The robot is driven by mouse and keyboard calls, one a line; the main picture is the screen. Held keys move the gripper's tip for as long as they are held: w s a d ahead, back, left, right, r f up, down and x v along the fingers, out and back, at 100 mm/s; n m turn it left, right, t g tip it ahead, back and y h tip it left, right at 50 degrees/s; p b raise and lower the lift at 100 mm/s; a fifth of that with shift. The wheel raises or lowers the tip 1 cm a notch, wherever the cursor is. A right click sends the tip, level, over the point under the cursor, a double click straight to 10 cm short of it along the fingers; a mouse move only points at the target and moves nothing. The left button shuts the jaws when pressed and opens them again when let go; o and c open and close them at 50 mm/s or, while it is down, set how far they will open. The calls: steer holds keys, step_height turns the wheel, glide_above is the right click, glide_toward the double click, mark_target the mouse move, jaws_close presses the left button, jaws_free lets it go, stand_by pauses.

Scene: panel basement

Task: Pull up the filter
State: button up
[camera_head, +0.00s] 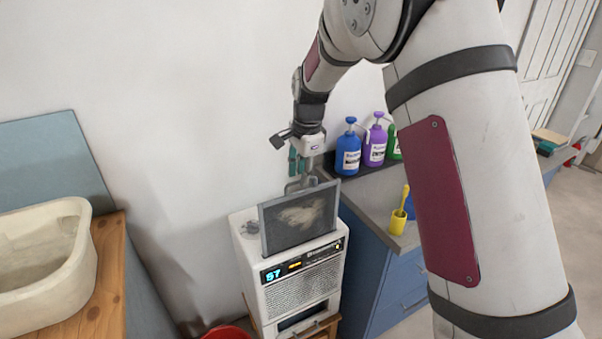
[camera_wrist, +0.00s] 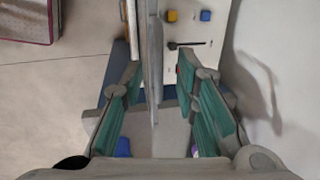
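The filter (camera_head: 298,218) is a flat grey-framed panel with a pale dusty patch. It stands upright, projecting from the top of a white machine (camera_head: 304,281); its lower end is hidden inside. A grey handle (camera_head: 300,186) shows at its top edge. My gripper (camera_head: 300,166) points down just above and around this handle. In the wrist view the filter (camera_wrist: 147,50) is a thin edge running between the two teal-padded fingers of my gripper (camera_wrist: 158,68). The fingers are apart, with a clear gap on the right side; contact on the left cannot be told.
Blue and purple pump bottles (camera_head: 348,153) stand on the counter right of the machine, with a yellow cup and brush (camera_head: 399,219). A pale basin (camera_head: 42,262) sits on a wooden top at left. A red tub (camera_head: 227,332) is below. The wall is close behind.

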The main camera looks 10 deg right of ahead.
steer(key=shift+r, duration=0.1)
step_height(320, 180, up, 12)
steer(key=s, duration=0.2)
steer(key=shift+s+d+f, duration=0.15)
steer(key=shift+d+f, duration=0.05)
steer(key=shift+d, duration=0.1)
steer(key=s+d+r+n+t, duration=0.1)
steer(key=s+r+n, duration=0.2)
steer(key=s, duration=0.5)
steer(key=s+d+r+n, duration=0.1)
steer(key=s+r+n, duration=0.3)
steer(key=s, duration=0.5)
steer(key=s+f+n+t, duration=0.1)
steer(key=s+n, duration=0.3)
steer(key=s, duration=0.5)
steer(key=s+d+f+n+t, duration=0.1)
steer(key=s+f+n, duration=0.2)
steer(key=s, duration=0.6)
steer(key=shift+d+f+n+h, duration=0.25)
steer(key=shift+f+n+h, duration=0.05)
steer(key=shift+n, duration=0.2)
